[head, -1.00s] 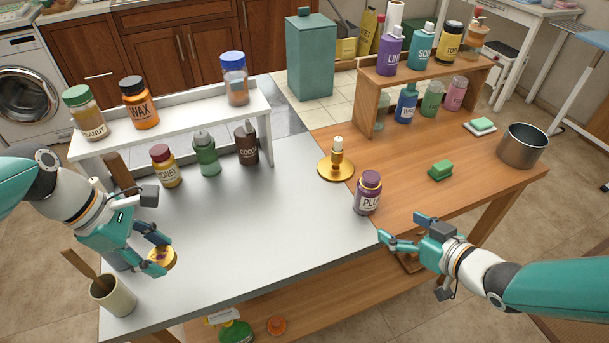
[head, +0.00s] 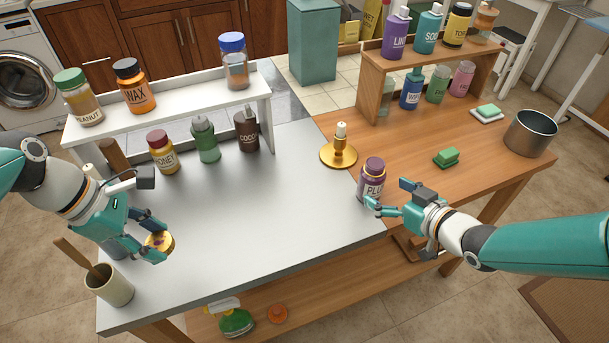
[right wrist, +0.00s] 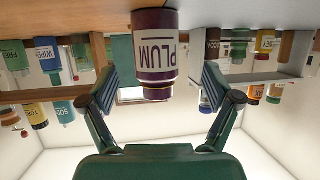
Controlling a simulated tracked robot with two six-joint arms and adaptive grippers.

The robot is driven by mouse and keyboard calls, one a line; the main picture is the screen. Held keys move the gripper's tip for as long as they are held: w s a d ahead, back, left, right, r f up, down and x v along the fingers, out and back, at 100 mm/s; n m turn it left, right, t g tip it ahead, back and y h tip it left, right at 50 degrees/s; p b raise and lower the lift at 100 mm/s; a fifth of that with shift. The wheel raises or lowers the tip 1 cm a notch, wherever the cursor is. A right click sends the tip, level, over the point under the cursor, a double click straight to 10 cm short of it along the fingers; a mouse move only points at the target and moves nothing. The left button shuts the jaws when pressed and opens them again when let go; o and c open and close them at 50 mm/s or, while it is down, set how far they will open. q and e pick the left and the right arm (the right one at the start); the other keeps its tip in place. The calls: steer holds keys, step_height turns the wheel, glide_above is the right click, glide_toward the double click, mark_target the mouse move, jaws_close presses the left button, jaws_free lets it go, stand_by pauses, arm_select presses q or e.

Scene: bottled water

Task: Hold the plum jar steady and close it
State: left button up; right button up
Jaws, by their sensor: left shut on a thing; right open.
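The purple plum jar (head: 372,184) with a white label stands upright where the grey top meets the wooden top. My right gripper (head: 378,198) is open, with its fingers close to the jar on its near side. In the right wrist view the plum jar (right wrist: 154,52) appears upside down, between and beyond the spread fingers of the right gripper (right wrist: 157,84). My left gripper (head: 153,240) is shut on a round gold lid with a purple mark (head: 160,243), held over the left part of the grey top.
A gold candle holder (head: 338,154) stands just behind and left of the plum jar. A cup with a wooden utensil (head: 112,288) is near my left gripper. The middle grey top is clear.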

mark_target(380, 187)
steer(key=shift+w+a+f, duration=0.2)
steer(key=shift+w+a, duration=0.05)
steer(key=shift+w, duration=0.2)
arm_select(q)
steer(key=shift+s, duration=0.1)
arm_select(e)
steer(key=shift+w, duration=0.1)
arm_select(q)
steer(key=shift+r, duration=0.15)
arm_select(e)
steer(key=x, duration=0.5)
steer(key=shift+d+f, duration=0.1)
steer(key=shift+d, duration=0.1)
steer(key=c, duration=1.3)
steer(key=shift+c, duration=0.2)
